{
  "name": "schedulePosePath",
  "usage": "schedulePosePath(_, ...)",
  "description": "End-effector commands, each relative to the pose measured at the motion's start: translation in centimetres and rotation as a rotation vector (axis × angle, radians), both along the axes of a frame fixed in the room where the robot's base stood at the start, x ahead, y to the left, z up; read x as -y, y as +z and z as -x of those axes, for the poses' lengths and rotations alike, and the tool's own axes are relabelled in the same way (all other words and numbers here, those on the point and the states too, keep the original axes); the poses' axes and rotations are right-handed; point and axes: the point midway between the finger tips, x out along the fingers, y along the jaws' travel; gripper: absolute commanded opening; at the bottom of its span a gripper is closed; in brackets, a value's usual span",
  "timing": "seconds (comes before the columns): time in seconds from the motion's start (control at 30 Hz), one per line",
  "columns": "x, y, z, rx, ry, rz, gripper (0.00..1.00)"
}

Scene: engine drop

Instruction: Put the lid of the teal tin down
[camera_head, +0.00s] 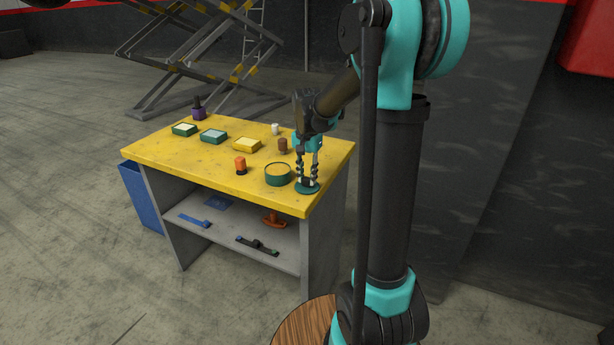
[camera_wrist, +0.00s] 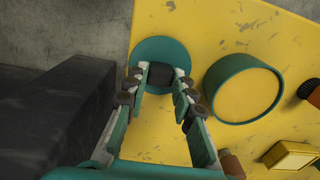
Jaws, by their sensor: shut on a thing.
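The teal tin (camera_head: 277,176) stands open on the yellow table, near its front right corner; its inside shows yellow. Its round wall also shows in the wrist view (camera_wrist: 221,73). The lid (camera_head: 307,190) is a flat teal disc with a dark knob, to the right of the tin and apart from it. In the wrist view the lid (camera_wrist: 163,46) lies flat over the table near its edge. My gripper (camera_head: 307,179) points down and is shut on the lid's knob (camera_wrist: 160,73). I cannot tell whether the lid's underside touches the table.
An orange-topped item (camera_head: 240,165), a brown one (camera_head: 283,145), a white one (camera_head: 276,129), a yellow box (camera_head: 246,145), two teal boxes and a purple item (camera_head: 199,111) stand on the table (camera_head: 160,152). Tools lie on the shelf below. A blue bin (camera_head: 141,196) is at the left.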

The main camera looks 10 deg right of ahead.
Motion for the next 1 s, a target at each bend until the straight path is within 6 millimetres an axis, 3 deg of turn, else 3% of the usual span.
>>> schedulePosePath(0.2, 0.0, -0.3, 0.0, 0.000, 0.000, 0.000, 0.00)
schedulePosePath(0.23, 0.0, -0.2, 0.0, 0.000, 0.000, 0.000, 0.28)
schedulePosePath(0.37, 0.0, -0.2, 0.0, 0.000, 0.000, 0.000, 0.44)
schedulePosePath(0.77, 0.0, 0.3, 0.0, 0.000, 0.000, 0.000, 0.45)
schedulePosePath(1.0, 0.0, 4.1, 0.0, 0.000, 0.000, 0.000, 0.45)
